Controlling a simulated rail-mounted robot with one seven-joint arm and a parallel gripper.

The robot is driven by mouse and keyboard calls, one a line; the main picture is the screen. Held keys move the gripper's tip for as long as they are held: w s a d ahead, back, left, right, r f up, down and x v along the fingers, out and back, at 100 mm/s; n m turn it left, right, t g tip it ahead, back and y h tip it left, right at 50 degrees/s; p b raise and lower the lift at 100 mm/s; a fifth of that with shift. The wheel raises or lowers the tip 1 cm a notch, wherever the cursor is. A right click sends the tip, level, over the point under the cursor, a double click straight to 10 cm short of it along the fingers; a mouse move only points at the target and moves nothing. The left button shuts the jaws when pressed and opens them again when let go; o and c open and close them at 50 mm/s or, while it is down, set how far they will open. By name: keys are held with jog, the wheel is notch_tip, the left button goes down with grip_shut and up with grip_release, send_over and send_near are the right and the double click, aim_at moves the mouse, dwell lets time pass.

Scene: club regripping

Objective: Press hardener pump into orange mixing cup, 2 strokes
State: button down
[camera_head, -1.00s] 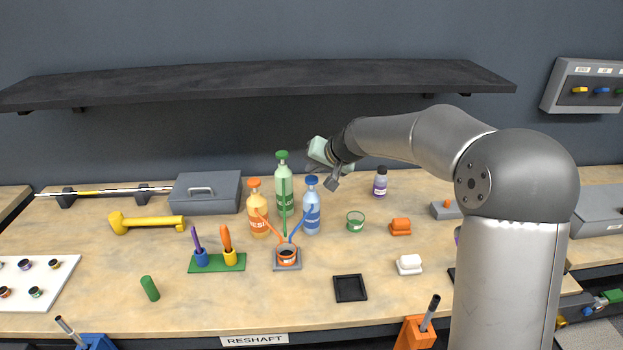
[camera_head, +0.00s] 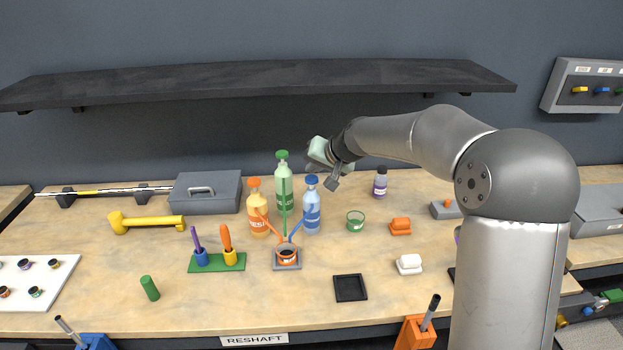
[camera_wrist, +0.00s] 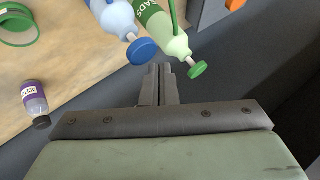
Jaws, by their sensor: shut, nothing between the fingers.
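A blue pump bottle (camera_head: 311,212), its label too small to read, stands on the bench with its blue cap up; it also shows in the wrist view (camera_wrist: 118,20). It is likely the hardener. An orange bottle (camera_head: 257,212) reading "RESI" and a green bottle (camera_head: 285,190) stand beside it. The green one shows in the wrist view (camera_wrist: 160,22), label ending "ADS". Each bottle's spout tube runs down toward the orange mixing cup (camera_head: 287,255), which sits on a grey pad.
A purple-labelled bottle (camera_head: 380,183), a green-rimmed cup (camera_head: 355,221) and orange blocks (camera_head: 400,227) stand to the right. A brush holder (camera_head: 217,262) and yellow hammer (camera_head: 147,222) lie to the left. A dark shelf (camera_head: 260,82) runs above the bench.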

aim_at(315, 180)
jog(key=shift+f+b, duration=0.4)
jog(key=shift+b, duration=0.05)
jog(key=shift+f+b, duration=0.95)
jog(key=shift+f, duration=0.05)
dwell(0.9)
jog(key=shift+r, duration=0.1)
jog(key=shift+r+p, duration=0.9)
jog(key=shift+r, duration=0.45)
jog(key=shift+r+p, duration=1.55)
jog(key=shift+r, duration=1)
jog(key=shift+d, duration=0.1)
